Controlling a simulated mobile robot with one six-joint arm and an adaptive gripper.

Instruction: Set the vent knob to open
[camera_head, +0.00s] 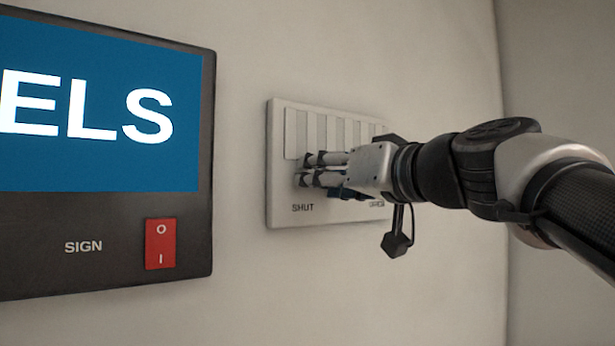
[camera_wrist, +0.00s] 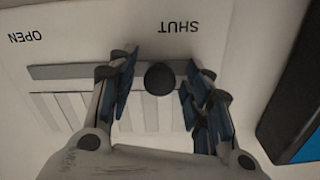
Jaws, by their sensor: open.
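The vent panel (camera_head: 282,190) is a pale plate on the wall with upright slats and the word SHUT at its lower left. A second label at its lower right is partly hidden by my gripper. In the wrist view the panel appears upside down, with SHUT at right and OPEN at left. The dark round vent knob (camera_wrist: 159,78) sits on a grey horizontal slot (camera_wrist: 60,72), toward the SHUT end. My gripper (camera_head: 308,169) is at the panel. In the wrist view its open fingers (camera_wrist: 158,82) stand on either side of the knob, with gaps showing. The knob is hidden in the head view.
A dark sign box (camera_head: 110,215) with a blue screen is on the wall left of the panel. It carries a red rocker switch (camera_head: 161,244) marked SIGN. Its edge also shows at right in the wrist view (camera_wrist: 290,110). Bare wall lies below the panel.

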